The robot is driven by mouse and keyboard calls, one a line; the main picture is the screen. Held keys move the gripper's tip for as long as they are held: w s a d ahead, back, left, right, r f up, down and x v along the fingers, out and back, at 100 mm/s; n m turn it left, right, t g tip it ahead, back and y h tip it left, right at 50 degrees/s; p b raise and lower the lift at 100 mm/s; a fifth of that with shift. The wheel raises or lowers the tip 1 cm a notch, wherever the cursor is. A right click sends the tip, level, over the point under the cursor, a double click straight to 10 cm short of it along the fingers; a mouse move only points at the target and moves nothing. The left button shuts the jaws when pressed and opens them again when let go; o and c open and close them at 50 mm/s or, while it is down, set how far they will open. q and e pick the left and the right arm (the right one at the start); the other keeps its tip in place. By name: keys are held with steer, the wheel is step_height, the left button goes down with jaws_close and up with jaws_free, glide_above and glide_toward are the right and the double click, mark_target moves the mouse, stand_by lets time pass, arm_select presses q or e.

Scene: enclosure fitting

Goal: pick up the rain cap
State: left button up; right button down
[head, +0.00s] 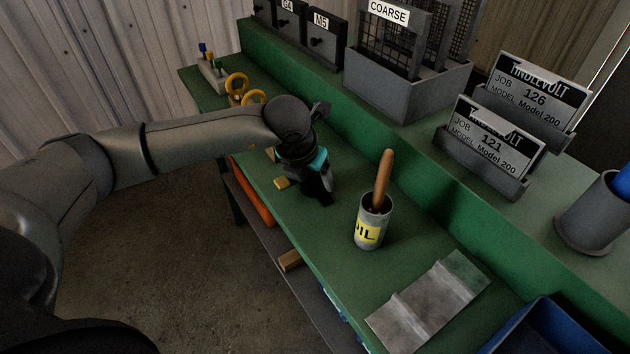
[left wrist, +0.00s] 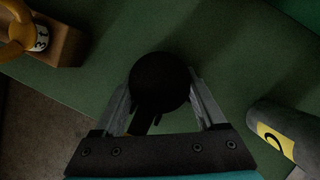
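A black round part, which I take to be the rain cap (left wrist: 160,80), shows in the left wrist view with a short dark tab pointing back toward my gripper. My left gripper (left wrist: 162,90) has its two fingers spread, one on each side of this part. The fingertips lie at or very near its edges. I cannot tell whether they press on it. In the head view my left gripper (head: 318,192) points down low over the green bench, and the dark part there blends with the fingers. My right gripper is not in view.
A raised green shelf (head: 400,150) runs behind.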

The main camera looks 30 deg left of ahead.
arm_select(q)
steer(key=c, duration=1)
jaws_close()
steer(key=shift+r, duration=0.15)
